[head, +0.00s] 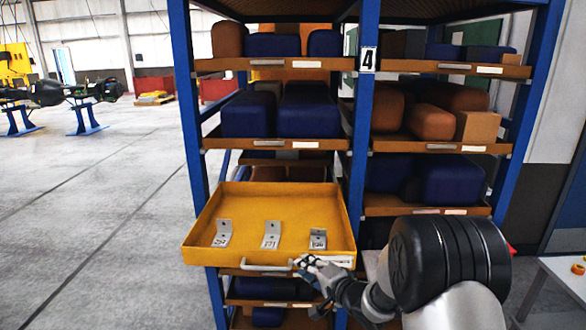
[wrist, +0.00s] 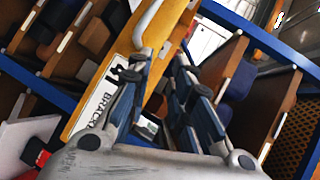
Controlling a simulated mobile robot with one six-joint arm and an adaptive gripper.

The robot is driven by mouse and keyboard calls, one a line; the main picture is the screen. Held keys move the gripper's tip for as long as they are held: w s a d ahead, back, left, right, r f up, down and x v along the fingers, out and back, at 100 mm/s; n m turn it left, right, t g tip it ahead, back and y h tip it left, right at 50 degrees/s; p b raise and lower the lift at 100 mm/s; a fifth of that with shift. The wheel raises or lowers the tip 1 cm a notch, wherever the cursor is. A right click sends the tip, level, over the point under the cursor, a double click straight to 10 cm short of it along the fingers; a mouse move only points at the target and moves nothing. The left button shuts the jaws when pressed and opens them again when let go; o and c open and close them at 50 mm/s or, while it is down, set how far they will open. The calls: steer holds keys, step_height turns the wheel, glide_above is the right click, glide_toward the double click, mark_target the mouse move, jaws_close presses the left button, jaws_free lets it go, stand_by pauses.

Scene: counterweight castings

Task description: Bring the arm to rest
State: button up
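My gripper (head: 314,266) is at the front of the pulled-out yellow drawer (head: 203,228), by the right end of its pale bar handle (head: 262,267). In the wrist view my gripper (wrist: 156,75) has its two fingers apart, with no object seen between them. The handle (wrist: 147,22) shows beyond the fingertips there. I cannot tell whether a finger touches the drawer front. Part of the front label (wrist: 97,108) is readable in the wrist view. My arm reaches in from the lower right of the head view.
Three tagged metal brackets (head: 223,233) (head: 270,234) (head: 317,239) lie in the drawer. The blue-framed rack (head: 357,130) holds blue and brown castings. A white table (head: 565,275) stands at the right.

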steer(key=s+d+r+n+h, duration=0.2)
steer(key=s+d+r+h, duration=0.3)
steer(key=d+r, duration=0.4)
steer(key=s+d+r+n+g+h, duration=0.25)
steer(key=s+r, duration=0.35)
steer(key=s, duration=0.5)
steer(key=s+a+f+n+g, duration=0.1)
steer(key=s+n+g, duration=0.3)
steer(key=s, duration=2.3)
steer(key=shift+a+f+n+g, duration=0.2)
steer(key=shift+f+n+g, duration=0.15)
steer(key=shift+f+g, duration=0.35)
steer(key=shift+w+r, duration=0.1)
steer(key=shift+c, duration=0.5)
stand_by(0.4)
